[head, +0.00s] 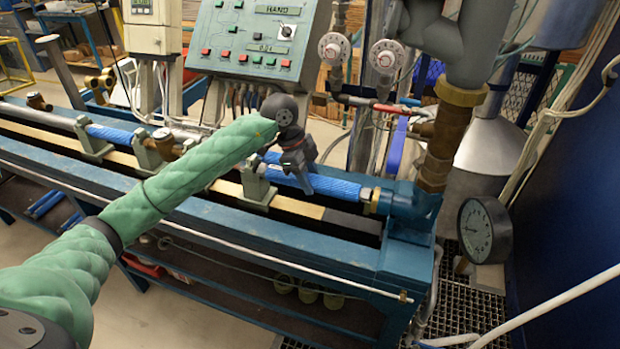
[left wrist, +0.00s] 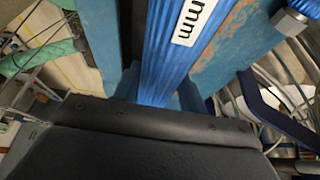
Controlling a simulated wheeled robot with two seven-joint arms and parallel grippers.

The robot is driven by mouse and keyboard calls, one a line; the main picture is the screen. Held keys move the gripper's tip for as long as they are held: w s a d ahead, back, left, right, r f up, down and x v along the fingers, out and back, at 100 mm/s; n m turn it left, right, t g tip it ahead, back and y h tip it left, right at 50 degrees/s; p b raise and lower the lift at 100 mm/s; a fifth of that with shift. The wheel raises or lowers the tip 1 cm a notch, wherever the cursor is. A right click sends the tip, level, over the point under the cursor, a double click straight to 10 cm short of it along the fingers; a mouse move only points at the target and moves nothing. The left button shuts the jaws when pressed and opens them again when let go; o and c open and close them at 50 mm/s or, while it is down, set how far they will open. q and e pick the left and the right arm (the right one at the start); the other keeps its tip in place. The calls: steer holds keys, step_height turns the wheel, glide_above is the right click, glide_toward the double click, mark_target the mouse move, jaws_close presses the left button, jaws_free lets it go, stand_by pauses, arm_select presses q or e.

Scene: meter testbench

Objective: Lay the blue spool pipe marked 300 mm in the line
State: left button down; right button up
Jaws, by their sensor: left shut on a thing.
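A blue ribbed spool pipe (head: 335,187) lies along the bench line at the right, its right end close to the blue end fitting (head: 405,200). In the left wrist view the pipe (left wrist: 172,50) runs up the picture, with a white label ending in "mm" (left wrist: 193,20); its number is cut off. My left gripper (head: 303,181) is over the pipe's left part, shut on it. The gripper hides part of the pipe, and I cannot tell whether its ends touch their neighbours. My right gripper is not in view.
Another blue pipe (head: 110,133) lies in the line at the left, beside a brass meter (head: 160,142). A grey-green support (head: 257,187) stands below the line. A control panel (head: 262,38), a brown vertical pipe (head: 437,145) and a round gauge (head: 483,230) stand nearby.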

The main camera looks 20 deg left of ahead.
arm_select(q)
steer(key=shift+f, duration=0.25)
stand_by(0.7)
steer(key=c, duration=0.7)
jaws_free()
steer(key=shift+f, duration=0.1)
